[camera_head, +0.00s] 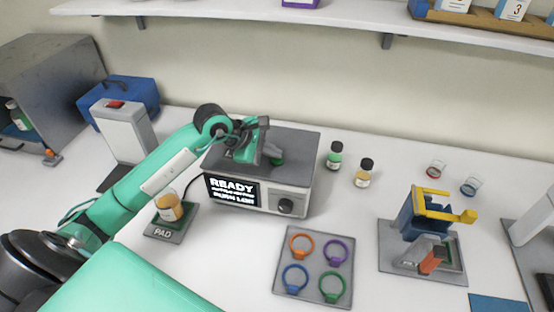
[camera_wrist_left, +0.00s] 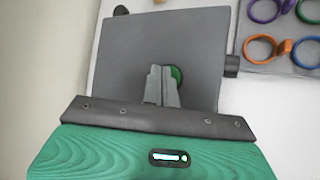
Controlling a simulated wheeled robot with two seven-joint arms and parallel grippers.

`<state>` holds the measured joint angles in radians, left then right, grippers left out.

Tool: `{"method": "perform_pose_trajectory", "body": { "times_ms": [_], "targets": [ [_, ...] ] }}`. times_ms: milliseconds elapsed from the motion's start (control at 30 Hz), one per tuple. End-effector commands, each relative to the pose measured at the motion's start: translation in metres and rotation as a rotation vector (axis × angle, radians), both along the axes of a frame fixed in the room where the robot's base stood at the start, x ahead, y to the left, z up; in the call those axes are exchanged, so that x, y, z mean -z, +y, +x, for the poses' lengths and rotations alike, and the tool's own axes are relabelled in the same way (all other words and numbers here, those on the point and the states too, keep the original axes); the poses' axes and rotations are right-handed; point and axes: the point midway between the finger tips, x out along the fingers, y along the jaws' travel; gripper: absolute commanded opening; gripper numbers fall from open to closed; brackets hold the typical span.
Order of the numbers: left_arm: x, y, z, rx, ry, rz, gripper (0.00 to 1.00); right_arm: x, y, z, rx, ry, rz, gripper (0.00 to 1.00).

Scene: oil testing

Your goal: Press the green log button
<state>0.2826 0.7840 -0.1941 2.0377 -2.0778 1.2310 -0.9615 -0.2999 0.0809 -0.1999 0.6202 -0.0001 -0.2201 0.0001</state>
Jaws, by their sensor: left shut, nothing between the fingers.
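The green log button (camera_head: 277,161) is a round disc on the grey top of a box-shaped instrument (camera_head: 315,150), whose front screen reads READY. In the left wrist view the button (camera_wrist_left: 177,75) shows partly behind the fingertips, with its right side visible. My left gripper (camera_head: 266,158) is over the instrument top, pointing down, with its fingers (camera_wrist_left: 161,72) shut and empty. The fingertips are at or just above the button; I cannot tell whether they touch it. My right gripper is not in view.
A pad with an amber jar (camera_head: 169,207) stands left of the instrument. Two small bottles (camera_head: 335,155) stand to its right. A grey tray of coloured rings (camera_head: 317,253) lies in front, and a blue and yellow device (camera_head: 423,215) stands further right. A shelf (camera_head: 340,17) runs above.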

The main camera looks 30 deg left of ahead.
Motion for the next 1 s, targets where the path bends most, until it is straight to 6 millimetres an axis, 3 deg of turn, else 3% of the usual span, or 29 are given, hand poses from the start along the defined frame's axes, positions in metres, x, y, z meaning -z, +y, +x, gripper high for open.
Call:
{"method": "perform_pose_trajectory", "body": {
  "times_ms": [1000],
  "targets": [
    [0.0064, -0.0001, -0.0002, 0.001, 0.001, 0.000, 0.00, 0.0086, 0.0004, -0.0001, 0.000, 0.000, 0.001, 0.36]
  ]
}}
